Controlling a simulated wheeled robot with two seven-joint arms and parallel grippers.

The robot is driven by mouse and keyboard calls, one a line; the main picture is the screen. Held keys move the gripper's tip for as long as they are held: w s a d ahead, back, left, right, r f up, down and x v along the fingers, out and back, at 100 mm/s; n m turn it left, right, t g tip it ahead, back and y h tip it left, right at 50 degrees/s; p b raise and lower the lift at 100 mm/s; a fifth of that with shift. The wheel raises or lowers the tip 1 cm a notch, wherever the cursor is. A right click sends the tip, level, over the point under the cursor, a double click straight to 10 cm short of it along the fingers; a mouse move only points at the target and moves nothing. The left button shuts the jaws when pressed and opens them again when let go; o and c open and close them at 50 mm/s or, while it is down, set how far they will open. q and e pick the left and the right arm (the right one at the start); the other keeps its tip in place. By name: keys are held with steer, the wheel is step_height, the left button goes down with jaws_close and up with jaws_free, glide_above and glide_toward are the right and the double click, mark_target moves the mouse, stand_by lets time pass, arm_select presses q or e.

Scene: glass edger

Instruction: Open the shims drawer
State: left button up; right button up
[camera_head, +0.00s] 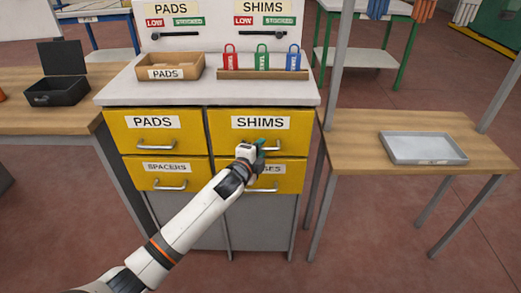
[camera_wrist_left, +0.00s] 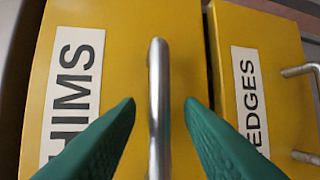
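The yellow SHIMS drawer (camera_head: 290,127) is at the upper right of the cabinet and looks shut. Its label (camera_head: 258,122) and silver bar handle (camera_head: 274,146) face me. My left gripper (camera_head: 261,148) is at the handle in the head view. In the left wrist view, the green fingers of my left gripper (camera_wrist_left: 161,103) are open, one on each side of the SHIMS handle (camera_wrist_left: 158,100), with gaps visible to both. The handle runs between the fingertips. My right gripper is not in either view.
Below is a drawer labelled EDGES in the wrist view (camera_wrist_left: 262,70); PADS (camera_head: 180,138) and SPACERS (camera_head: 140,178) drawers are left. The white top holds a PADS box (camera_head: 185,67) and a rack with coloured tags (camera_head: 262,75). A side table bears a grey tray (camera_head: 424,148).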

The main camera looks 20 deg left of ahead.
arm_select(q)
steer(key=shift+w+f, duration=0.1)
steer(key=shift+w, duration=0.35)
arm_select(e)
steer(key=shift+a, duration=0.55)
arm_select(q)
jaws_close()
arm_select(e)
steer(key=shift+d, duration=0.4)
arm_select(q)
steer(key=shift+s+d, duration=0.1)
steer(key=shift+s, duration=0.05)
